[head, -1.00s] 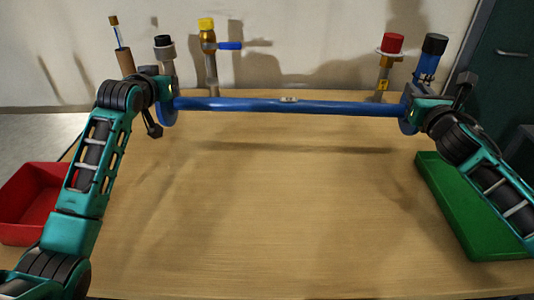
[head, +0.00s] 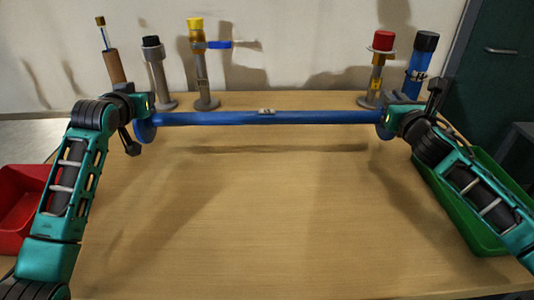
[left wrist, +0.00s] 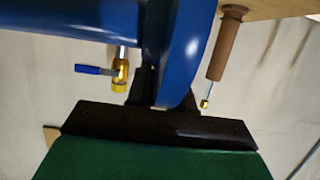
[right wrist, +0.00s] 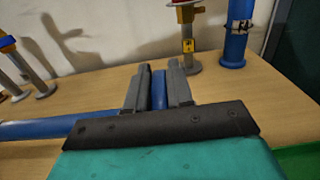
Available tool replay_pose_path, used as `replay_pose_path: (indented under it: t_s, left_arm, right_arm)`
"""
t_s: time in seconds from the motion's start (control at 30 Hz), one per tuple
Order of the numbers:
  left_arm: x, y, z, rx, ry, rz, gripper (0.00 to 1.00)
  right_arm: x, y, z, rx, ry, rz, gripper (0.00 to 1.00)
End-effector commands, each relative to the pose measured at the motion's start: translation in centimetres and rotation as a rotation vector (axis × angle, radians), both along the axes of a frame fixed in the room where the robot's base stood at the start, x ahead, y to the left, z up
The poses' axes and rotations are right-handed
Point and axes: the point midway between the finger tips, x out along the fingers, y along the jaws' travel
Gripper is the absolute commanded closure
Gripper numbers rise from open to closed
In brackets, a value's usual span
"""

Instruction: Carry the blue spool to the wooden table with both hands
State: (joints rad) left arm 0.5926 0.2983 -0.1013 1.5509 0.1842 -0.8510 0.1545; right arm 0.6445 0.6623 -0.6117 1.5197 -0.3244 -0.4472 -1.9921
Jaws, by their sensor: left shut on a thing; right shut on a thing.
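The blue spool (head: 230,118) is a long blue pipe with a round flange at each end. It hangs level above the wooden table (head: 250,220), with its shadow on the tabletop below. My left gripper (head: 142,108) is shut on the left flange, which also shows between the fingers in the left wrist view (left wrist: 186,50). My right gripper (head: 390,115) is shut on the right flange, seen edge-on between the fingers in the right wrist view (right wrist: 159,90). The head view partly hides both sets of fingertips.
Upright fittings stand along the back edge: a black-capped one (head: 155,75), a yellow-topped valve with a blue handle (head: 200,65), a red-topped one (head: 377,68) and a blue cylinder (head: 420,65). A red bin (head: 20,205) is at left, a green tray (head: 455,215) at right. The table's middle is clear.

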Motion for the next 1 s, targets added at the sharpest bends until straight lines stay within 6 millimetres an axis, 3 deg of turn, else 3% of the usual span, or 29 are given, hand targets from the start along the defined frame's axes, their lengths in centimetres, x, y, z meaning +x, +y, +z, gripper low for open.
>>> replay_pose_path:
  t_s: [0.03, 0.27, 1.0]
  left_arm:
    - [0.1, 0.2, 0.7, 0.001, -0.016, 0.003, 1.0]
    - [0.1, 0.2, 0.2, 0.001, -0.016, 0.003, 1.0]
    - [0.0, 0.2, -2.9, 0.001, -0.016, 0.003, 1.0]
  right_arm:
    - [0.1, -0.2, 0.7, -0.001, -0.012, -0.002, 1.0]
    - [0.1, -0.2, 0.1, -0.001, -0.012, -0.002, 1.0]
    - [0.1, -0.2, -3.0, -0.001, -0.012, -0.002, 1.0]
